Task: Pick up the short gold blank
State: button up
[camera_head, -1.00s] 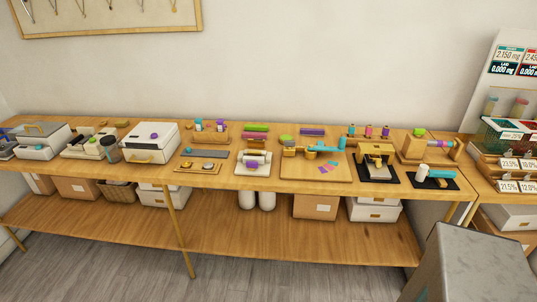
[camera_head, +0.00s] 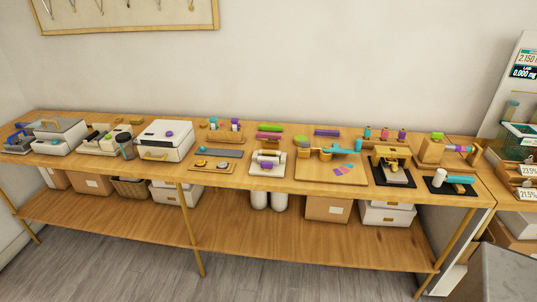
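My gripper is not in view. I cannot single out the short gold blank at this distance. A small wooden tray (camera_head: 229,169) near the front of the long bench, left of its middle, holds small gold-toned and pale pieces, too small to make out. A flat grey strip (camera_head: 218,153) lies just behind it. Small gold-brown pieces (camera_head: 137,121) also lie at the back left of the bench. I cannot tell whether any of these is the blank.
The wooden bench (camera_head: 270,184) runs along the wall with a lower shelf (camera_head: 300,236). A white box (camera_head: 165,141) stands left of the tray, a white roller device (camera_head: 268,163) right of it. A grey-topped block (camera_head: 503,270) stands at the lower right. Grey floor is clear in front.

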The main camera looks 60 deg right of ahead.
aim_at(273, 153)
jog(key=u, duration=0.05)
jog(key=i, duration=1)
jog(key=z, duration=0.05)
